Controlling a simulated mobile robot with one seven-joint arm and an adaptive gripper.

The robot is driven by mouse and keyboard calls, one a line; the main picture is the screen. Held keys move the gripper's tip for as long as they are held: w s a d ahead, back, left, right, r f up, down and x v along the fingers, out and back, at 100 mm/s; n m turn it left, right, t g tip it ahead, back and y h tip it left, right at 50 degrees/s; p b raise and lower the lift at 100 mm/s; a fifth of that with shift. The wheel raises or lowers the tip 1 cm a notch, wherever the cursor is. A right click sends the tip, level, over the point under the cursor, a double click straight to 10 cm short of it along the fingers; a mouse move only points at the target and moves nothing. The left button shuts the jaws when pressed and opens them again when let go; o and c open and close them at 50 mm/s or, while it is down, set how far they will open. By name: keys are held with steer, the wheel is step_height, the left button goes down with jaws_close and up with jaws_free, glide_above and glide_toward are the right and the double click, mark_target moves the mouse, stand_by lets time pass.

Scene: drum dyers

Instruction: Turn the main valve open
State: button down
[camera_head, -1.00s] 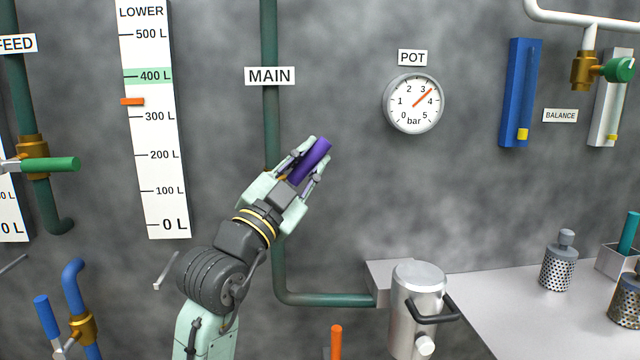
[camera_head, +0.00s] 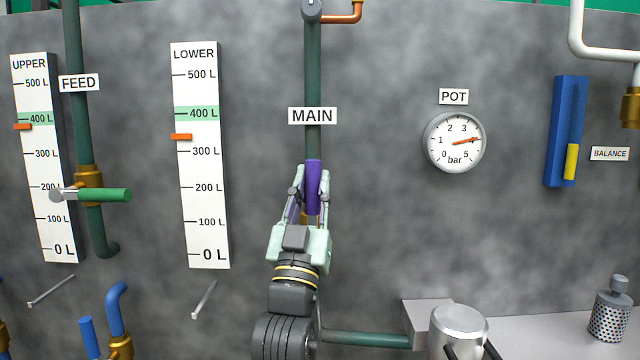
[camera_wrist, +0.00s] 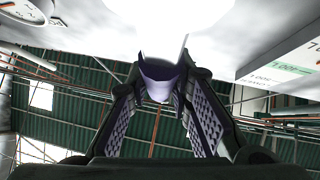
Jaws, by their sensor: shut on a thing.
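The main valve's purple handle (camera_head: 313,188) stands upright, in line with the green main pipe (camera_head: 313,90) below the MAIN label (camera_head: 312,116). My gripper (camera_head: 312,195) is shut on the handle, with one finger on each side of it. In the wrist view the purple handle (camera_wrist: 160,82) sits between the two fingers. The valve body is mostly hidden behind my gripper; a small bit of brass shows there. The pot gauge (camera_head: 455,142) has its needle between 3 and 5 bar, near 4.
The feed valve's green handle (camera_head: 105,195) lies level at the left. The upper scale (camera_head: 45,160) and lower scale (camera_head: 201,155) have orange markers below the green bands. A metal pot (camera_head: 459,325) and a perforated canister (camera_head: 609,312) stand at lower right.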

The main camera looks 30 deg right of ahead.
steer(key=shift+w+a+n, duration=0.1)
steer(key=shift+a+n, duration=0.1)
steer(key=shift+n, duration=0.2)
steer(key=c, duration=1.4)
jaws_free()
steer(key=shift+c, duration=0.2)
steer(key=v, duration=1.2)
